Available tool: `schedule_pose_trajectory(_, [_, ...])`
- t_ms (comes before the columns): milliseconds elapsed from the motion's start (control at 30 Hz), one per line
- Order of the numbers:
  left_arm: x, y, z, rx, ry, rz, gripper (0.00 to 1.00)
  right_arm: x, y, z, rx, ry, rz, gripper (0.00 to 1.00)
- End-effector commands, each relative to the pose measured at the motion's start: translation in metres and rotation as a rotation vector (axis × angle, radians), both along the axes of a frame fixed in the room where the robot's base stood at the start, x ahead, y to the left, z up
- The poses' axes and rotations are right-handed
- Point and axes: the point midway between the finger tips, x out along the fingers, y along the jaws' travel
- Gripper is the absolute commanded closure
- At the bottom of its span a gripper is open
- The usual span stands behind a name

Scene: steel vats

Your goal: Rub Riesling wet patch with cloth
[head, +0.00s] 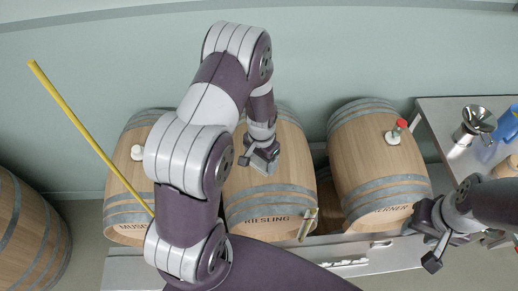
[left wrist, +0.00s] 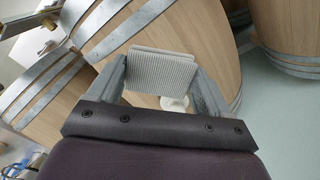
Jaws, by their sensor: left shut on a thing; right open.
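The Riesling barrel (head: 268,203) lies on its side in the middle of the row, its name on the near end. My left gripper (head: 261,158) is over the top of this barrel in the head view. It is shut on a pale ribbed cloth (left wrist: 160,72), which shows between its fingers in the left wrist view. I cannot tell whether the cloth touches the wood. I cannot make out the wet patch; my left arm and gripper cover part of the barrel's top. My right gripper (head: 424,245) is open and empty, in front of the Kerner barrel (head: 375,165).
Another barrel (head: 125,195) with a white bung (head: 137,152) lies left, behind a yellow rod (head: 90,135). A brass tap (head: 307,224) sticks out from the Riesling end. A red-topped fitting (head: 400,125) stands on Kerner. A steel jug (head: 473,124) stands on the right table.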

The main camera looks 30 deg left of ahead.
Motion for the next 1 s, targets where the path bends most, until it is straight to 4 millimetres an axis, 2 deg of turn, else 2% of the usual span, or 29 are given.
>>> schedule_pose_trajectory(33, [0.001, 0.000, 0.009, 0.000, -0.001, 0.000, 0.50, 0.000, 0.000, 0.008, 0.000, 0.000, 0.000, 0.57])
schedule_pose_trajectory(333, [0.006, -0.003, 0.033, 0.000, -0.002, 0.001, 0.50, 0.000, 0.000, 0.026, 0.000, 0.000, 0.000, 0.57])
schedule_pose_trajectory(1000, [0.006, -0.003, 0.033, 0.000, 0.000, 0.001, 0.50, 0.000, 0.000, 0.026, 0.000, 0.000, 0.000, 0.57])
